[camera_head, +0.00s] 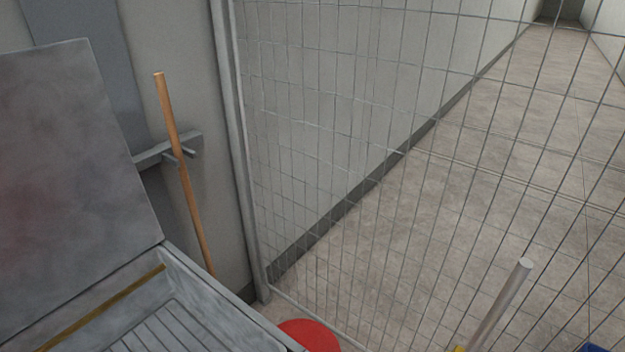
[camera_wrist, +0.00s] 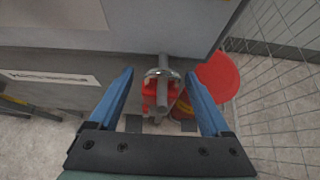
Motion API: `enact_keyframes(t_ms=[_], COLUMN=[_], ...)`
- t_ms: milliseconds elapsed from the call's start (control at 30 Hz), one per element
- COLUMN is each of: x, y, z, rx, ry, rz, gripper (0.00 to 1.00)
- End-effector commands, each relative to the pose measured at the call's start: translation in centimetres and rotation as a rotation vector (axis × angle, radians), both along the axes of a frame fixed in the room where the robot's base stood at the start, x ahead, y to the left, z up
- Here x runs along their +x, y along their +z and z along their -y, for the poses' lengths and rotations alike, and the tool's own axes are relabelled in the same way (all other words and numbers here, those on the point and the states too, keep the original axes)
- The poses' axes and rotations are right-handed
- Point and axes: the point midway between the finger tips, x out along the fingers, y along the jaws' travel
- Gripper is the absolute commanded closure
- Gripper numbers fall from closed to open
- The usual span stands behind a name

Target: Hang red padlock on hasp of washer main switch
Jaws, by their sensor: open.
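In the wrist view, my gripper (camera_wrist: 159,74) is open, with one blue finger on each side of a red padlock (camera_wrist: 150,90). The fingers look apart from it. The padlock's silver shackle appears looped around a grey peg (camera_wrist: 162,104), which sticks out from a grey machine side towards the camera. The peg covers part of the padlock's red body. My gripper and the padlock do not show in the head view. I cannot make out the washer main switch or its hasp in either view.
A red round container (camera_wrist: 217,78) stands on the floor beyond the right finger; a red round top (camera_head: 309,336) shows in the head view. A wire mesh fence (camera_head: 370,130) borders the right. A grey machine with a raised lid (camera_head: 75,180) and a wooden handle (camera_head: 180,160) are left.

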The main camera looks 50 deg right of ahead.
Motion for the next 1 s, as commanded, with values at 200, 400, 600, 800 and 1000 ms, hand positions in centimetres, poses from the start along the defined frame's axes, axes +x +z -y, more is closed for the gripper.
enact_keyframes(t_ms=[200, 400, 600, 800, 1000], x=[-3.1, -6.8, -9.4, -10.4, -10.4], y=[2.1, 4.7, 6.4, 7.1, 7.1], z=[0.4, 0.6, 0.8, 0.8, 0.7], rx=[-0.002, -0.002, -0.002, 0.0, 0.001], ry=[-0.003, -0.003, -0.002, 0.0, 0.001], rz=[-0.002, -0.002, -0.002, 0.0, 0.0], gripper=[0.18, 0.18, 0.18, 0.18, 0.18])
